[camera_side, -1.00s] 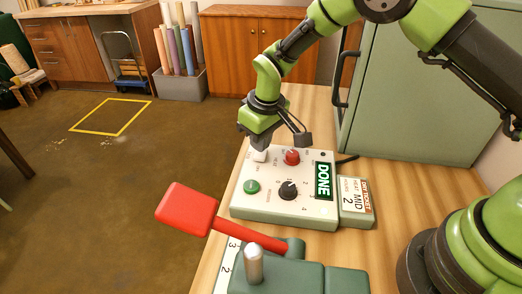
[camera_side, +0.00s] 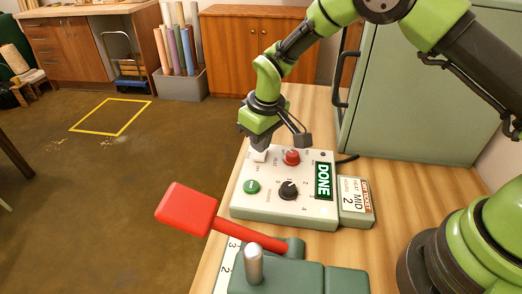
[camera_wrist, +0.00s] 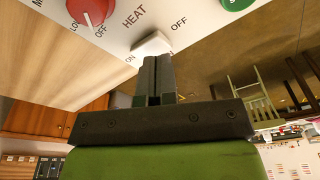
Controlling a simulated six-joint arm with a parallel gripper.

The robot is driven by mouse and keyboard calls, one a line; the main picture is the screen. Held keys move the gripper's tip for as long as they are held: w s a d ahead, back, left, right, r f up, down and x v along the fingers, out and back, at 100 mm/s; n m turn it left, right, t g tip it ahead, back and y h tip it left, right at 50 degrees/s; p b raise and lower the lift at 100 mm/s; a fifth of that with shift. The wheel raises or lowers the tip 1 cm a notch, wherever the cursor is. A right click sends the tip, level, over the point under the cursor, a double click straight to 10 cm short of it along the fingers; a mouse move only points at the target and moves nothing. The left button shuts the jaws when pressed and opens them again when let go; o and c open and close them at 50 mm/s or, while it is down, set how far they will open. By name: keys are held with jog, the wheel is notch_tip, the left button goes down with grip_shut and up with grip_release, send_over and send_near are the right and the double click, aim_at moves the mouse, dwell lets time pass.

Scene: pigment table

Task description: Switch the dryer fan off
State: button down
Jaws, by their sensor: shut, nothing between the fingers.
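The control panel (camera_side: 240,207) is a pale box with a green base on the wooden bench. Its white rocker switch (camera_side: 260,156) is at the far left corner, and also shows in the wrist view (camera_wrist: 152,43) between the labels ON and OFF. My gripper (camera_side: 259,147) is shut and empty, pointing down at the rocker. In the wrist view its fingertips (camera_wrist: 157,60) are right at the rocker's near edge and cover part of it. I cannot tell whether they touch it or which side is pressed.
Beside the rocker is a red HEAT knob (camera_side: 292,157). A green button (camera_side: 252,187), a black knob (camera_side: 288,190) and a DONE sign (camera_side: 323,181) are on the same panel. A red-handled lever (camera_side: 190,209) stands in front. A green cabinet (camera_side: 425,95) stands behind.

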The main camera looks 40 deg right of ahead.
jog(key=shift+f, duration=1.15)
dwell(0.4)
jog(key=shift+r, duration=3.55)
notch_tip(320, 180, up, 10)
jog(key=m+t, duration=0.1)
jog(key=m, duration=0.1)
send_over(260, 156)
jog(key=s+d, duration=0.3)
jog(key=s, duration=0.1)
jog(key=s+d+r+m+t+y, duration=0.1)
jog(key=s+d+r+m+t, duration=0.1)
jog(key=s+r, duration=0.55)
jog(key=s+d+r+m+t, duration=0.2)
jog(key=s+m, duration=0.1)
jog(key=s, duration=1.1)
jog(key=shift+s+y, duration=0.25)
jog(key=shift+y, duration=0.05)
